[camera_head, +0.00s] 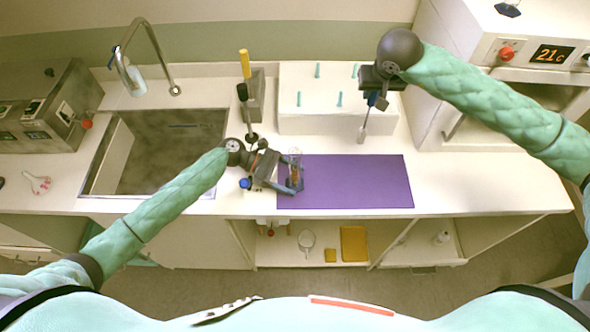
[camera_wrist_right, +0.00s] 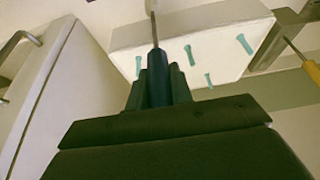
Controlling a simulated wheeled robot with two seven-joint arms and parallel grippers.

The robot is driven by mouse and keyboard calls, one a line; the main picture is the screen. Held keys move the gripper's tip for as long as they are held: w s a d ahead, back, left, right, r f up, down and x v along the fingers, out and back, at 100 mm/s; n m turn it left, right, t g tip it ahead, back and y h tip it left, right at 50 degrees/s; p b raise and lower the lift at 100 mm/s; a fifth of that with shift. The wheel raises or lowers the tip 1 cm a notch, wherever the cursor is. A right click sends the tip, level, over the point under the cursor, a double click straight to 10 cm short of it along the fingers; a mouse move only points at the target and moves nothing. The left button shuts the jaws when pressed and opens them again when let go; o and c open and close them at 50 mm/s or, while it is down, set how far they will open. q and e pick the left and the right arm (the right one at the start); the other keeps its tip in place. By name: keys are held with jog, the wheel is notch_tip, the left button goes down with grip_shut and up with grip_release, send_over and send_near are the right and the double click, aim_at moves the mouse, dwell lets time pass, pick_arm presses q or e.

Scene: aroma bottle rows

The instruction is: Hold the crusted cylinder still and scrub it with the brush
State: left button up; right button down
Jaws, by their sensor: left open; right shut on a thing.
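The crusted cylinder (camera_head: 295,165) is a clear glass vessel with brownish-orange matter low inside it. It stands upright at the left end of the purple mat (camera_head: 350,182). My left gripper (camera_head: 292,181) is open, its fingers around the cylinder's lower part. My right gripper (camera_head: 374,92) is shut on the dark blue handle of the brush (camera_head: 363,127), which hangs down with its pale head lowest, right of the cylinder and above the counter behind the mat. The brush handle also shows between the fingers in the right wrist view (camera_wrist_right: 158,78).
A white box with teal pegs (camera_head: 310,115) stands behind the mat. A holder with a yellow-handled tool (camera_head: 245,65) is left of it. The sink (camera_head: 155,150) lies at left, and a device with a 21c display (camera_head: 552,54) at right. The mat's right part is clear.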

pick_arm(q)
jog(key=shift+c, duration=0.4)
jog(key=c, duration=1.2)
jog(key=shift+o, duration=0.2)
jog(key=shift+c, duration=0.2)
pick_arm(e)
jog(key=s+a+r, duration=0.6)
jog(key=a+r, duration=0.2)
jog(key=a, duration=0.2)
jog(key=s+a+r, duration=0.6)
jog(key=a+r, duration=0.3)
jog(key=a, duration=0.1)
jog(key=shift+a, duration=0.35)
